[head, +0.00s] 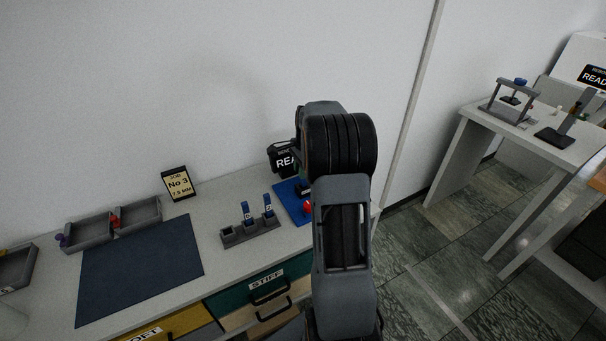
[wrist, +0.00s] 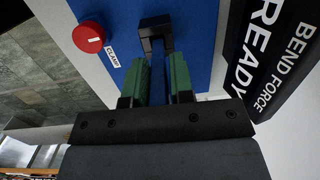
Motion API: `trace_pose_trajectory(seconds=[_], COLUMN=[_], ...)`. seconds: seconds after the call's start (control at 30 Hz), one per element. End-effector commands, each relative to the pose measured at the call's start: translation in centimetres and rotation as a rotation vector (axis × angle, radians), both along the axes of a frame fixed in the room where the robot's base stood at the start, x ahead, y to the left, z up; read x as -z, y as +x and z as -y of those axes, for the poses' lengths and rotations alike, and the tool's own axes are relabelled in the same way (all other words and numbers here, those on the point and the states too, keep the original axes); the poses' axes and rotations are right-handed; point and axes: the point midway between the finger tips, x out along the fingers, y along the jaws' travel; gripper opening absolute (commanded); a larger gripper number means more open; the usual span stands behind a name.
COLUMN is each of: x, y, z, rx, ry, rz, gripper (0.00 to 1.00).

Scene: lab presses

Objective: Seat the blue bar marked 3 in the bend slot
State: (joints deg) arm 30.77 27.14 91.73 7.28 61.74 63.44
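Two blue bars, a left one (head: 246,211) and a right one (head: 267,205), stand upright in a grey rack (head: 232,238) on the bench in the head view. Their white labels are too small to read, so I cannot tell whether either is the one marked 3. A black bracket (wrist: 155,27) stands on the blue base plate (wrist: 196,20) of the bend device. My gripper (wrist: 161,65) has its green fingers apart over the plate, close to the bracket. Only blue plate shows between them. My arm hides much of the device in the head view.
A red button (wrist: 88,37) labelled CLAMP sits left of the bracket. A black display (wrist: 270,50) reading BEND FORCE READY stands at right. A job card (head: 179,183) reads No 3, 7.5 MM. A dark mat (head: 140,265) and grey trays (head: 88,233) lie left.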

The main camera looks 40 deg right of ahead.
Motion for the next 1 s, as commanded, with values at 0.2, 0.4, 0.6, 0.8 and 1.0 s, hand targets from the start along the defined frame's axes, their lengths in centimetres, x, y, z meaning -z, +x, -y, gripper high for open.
trace_pose_trajectory(seconds=[0.2, 0.4, 0.6, 0.8, 1.0], x=[2.4, 2.3, 0.6, -3.5, -7.3], y=[-0.9, -0.9, -0.9, -0.8, -0.8], z=[-0.4, -0.4, -0.1, 0.3, 0.7], rx=[0.000, -0.001, 0.000, -0.001, -0.002], ry=[0.023, 0.023, 0.023, 0.020, 0.020], rz=[-0.045, -0.046, -0.044, -0.039, -0.036], gripper=[0.40, 0.40, 0.40, 0.40, 0.40])
